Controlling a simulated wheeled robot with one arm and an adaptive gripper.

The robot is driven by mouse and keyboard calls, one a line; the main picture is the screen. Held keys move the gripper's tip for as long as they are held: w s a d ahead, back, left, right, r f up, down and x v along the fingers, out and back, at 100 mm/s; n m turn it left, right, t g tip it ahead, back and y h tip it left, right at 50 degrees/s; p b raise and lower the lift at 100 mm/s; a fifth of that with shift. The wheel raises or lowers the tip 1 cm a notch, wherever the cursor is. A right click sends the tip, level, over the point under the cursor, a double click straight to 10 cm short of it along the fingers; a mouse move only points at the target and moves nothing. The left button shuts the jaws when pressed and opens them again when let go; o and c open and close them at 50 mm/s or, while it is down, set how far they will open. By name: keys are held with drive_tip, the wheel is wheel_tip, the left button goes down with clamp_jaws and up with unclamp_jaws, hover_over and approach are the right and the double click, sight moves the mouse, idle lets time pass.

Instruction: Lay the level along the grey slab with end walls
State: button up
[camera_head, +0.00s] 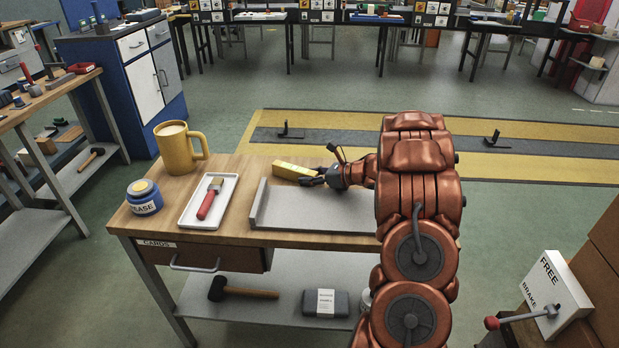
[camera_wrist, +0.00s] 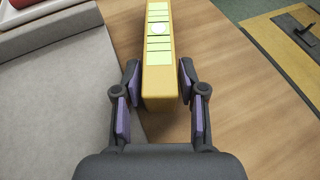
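The level (camera_head: 293,171) is a yellow bar lying on the wooden table just behind the grey slab. In the wrist view the level (camera_wrist: 158,55) shows pale green panels and a round white spot on top. The grey slab (camera_head: 318,212) lies flat, with a raised wall at its left end; my arm hides its right end. It fills the left of the wrist view (camera_wrist: 50,105). My gripper (camera_head: 322,177) is low at the level's near end. In the wrist view its fingers (camera_wrist: 158,78) stand either side of the level with small gaps, open and holding nothing.
Left of the slab are a white tray (camera_head: 190,222) with a red-handled brush (camera_head: 210,199), a yellow mug (camera_head: 178,150) and a blue grease jar (camera_head: 144,197). The slab's visible top is bare.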

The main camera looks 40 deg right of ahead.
drive_tip(key=shift+r, duration=0.2)
drive_tip(key=shift+s+d, duration=0.15)
drive_tip(key=shift+s, duration=0.05)
drive_tip(key=b+v, duration=0.2)
drive_tip(key=v, duration=0.9)
drive_tip(key=shift+s+r, duration=0.25)
